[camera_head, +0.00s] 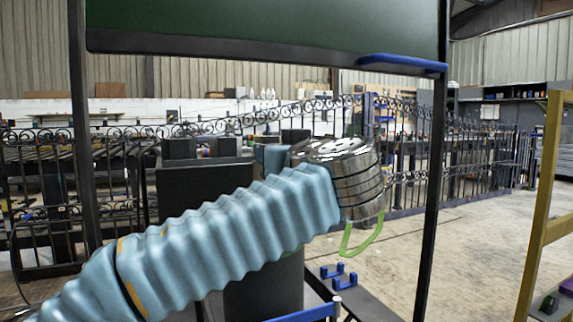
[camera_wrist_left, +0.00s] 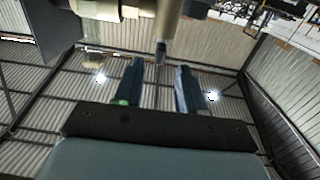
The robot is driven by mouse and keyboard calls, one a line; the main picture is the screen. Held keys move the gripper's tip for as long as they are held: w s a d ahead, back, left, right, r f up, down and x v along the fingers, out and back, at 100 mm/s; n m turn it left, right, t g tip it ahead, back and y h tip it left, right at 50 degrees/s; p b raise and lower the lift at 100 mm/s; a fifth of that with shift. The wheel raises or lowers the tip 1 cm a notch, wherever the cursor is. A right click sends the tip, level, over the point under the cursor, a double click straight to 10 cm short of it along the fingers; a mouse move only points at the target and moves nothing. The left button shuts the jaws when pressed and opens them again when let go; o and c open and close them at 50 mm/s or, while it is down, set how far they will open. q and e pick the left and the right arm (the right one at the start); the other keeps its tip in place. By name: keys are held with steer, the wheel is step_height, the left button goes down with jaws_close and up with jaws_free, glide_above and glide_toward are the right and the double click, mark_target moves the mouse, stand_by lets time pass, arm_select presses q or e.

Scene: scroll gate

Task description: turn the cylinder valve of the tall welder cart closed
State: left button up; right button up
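My left gripper (camera_wrist_left: 159,66) is open in the left wrist view, its two dark fingers apart with nothing between their pads that I can make out. Just past the fingertips, a beige cylinder-like post (camera_wrist_left: 169,25) with a narrow grey tip (camera_wrist_left: 160,52) reaches in from the top edge; I cannot tell if this is the valve. Contact is not visible. In the head view my blue-sleeved left arm crosses from the lower left, and its fingers cannot be made out. No valve shows clearly there, and I cannot identify the welder cart with certainty. My right gripper is in neither view.
A black-framed dark green panel (camera_head: 260,28) with a blue bar (camera_head: 402,65) stands close in front. Behind my arm are a dark box (camera_head: 205,192) and blue brackets (camera_head: 338,275). A scrolled iron gate (camera_head: 455,165) stands behind.

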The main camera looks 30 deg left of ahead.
arm_select(q)
steer(key=v, duration=0.5)
steer(key=shift+s, duration=0.1)
stand_by(0.3)
